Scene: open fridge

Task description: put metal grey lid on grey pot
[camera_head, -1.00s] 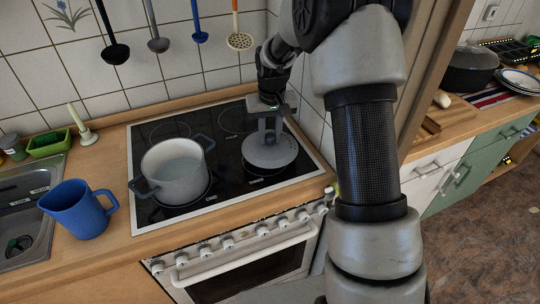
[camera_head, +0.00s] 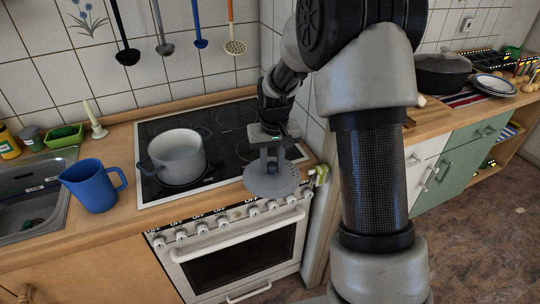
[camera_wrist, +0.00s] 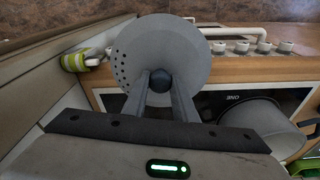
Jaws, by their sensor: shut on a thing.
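The grey lid (camera_head: 268,184) is a round disc with small holes near one edge. My gripper (camera_head: 270,160) is shut on its dark knob and holds it at the front right edge of the stove. In the wrist view the lid (camera_wrist: 160,45) lies beyond the fingers, which close on the knob (camera_wrist: 161,80). The grey pot (camera_head: 178,158) stands open on the stove's left side, left of the lid and apart from it. The pot (camera_wrist: 252,128) also shows at the right of the wrist view.
A black glass cooktop (camera_head: 222,140) lies under the pot, with oven knobs (camera_head: 220,222) along its front. A blue jug (camera_head: 93,186) stands at the left by the sink (camera_head: 32,205). Utensils (camera_head: 164,40) hang on the tiled wall. A green-striped object (camera_head: 319,175) is close right of the lid.

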